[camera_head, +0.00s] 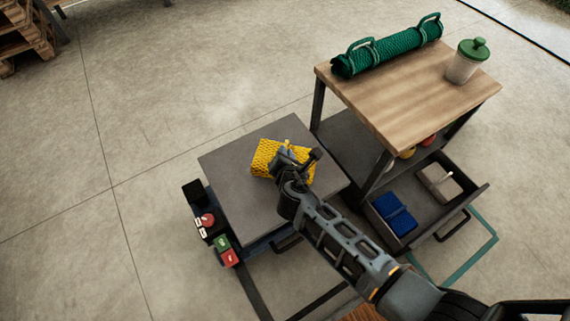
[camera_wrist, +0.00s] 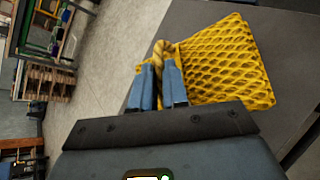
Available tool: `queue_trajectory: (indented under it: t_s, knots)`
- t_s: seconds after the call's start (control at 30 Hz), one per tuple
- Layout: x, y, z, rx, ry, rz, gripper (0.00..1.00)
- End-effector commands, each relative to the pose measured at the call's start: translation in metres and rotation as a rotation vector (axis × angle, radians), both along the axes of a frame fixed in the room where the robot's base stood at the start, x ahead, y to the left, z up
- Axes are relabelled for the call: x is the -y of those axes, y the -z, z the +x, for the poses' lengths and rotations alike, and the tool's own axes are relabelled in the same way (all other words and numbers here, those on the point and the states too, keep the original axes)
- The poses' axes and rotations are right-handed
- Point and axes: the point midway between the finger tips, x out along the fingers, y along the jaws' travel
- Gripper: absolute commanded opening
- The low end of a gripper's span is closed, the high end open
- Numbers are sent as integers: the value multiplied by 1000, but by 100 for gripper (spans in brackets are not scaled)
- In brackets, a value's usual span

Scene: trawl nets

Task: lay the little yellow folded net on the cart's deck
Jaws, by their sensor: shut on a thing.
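The little yellow folded net (camera_head: 266,158) is at the middle of the cart's grey deck (camera_head: 232,186) in the head view. It also shows in the wrist view (camera_wrist: 225,62), with a rope loop (camera_wrist: 161,52) at its near side. My gripper (camera_head: 291,160) is over the net, and its fingers (camera_wrist: 160,85) are shut on the rope loop. The net lies over the deck; I cannot tell whether it touches it. My gripper hides part of the net.
A wooden-topped workbench (camera_head: 405,98) stands right of the cart, with a rolled green net (camera_head: 390,52) and a green-lidded jar (camera_head: 466,62) on it. Its open drawer (camera_head: 440,222) holds a blue folded net (camera_head: 394,213) and a beige item (camera_head: 439,182). Free floor lies left.

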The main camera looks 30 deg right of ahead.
Motion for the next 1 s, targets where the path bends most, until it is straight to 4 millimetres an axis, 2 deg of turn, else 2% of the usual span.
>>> queue_trajectory:
  t_s: [0.13,0.37,0.77,0.8,1.0]
  knots:
    - [-2,8,1,1,-1,-2,0]
    - [-1,40,1,0,0,-2,0]
    - [-1,43,1,1,0,-1,0]
    - [-1,44,0,0,0,0,16]
    - [-1,43,0,-1,0,-1,35]
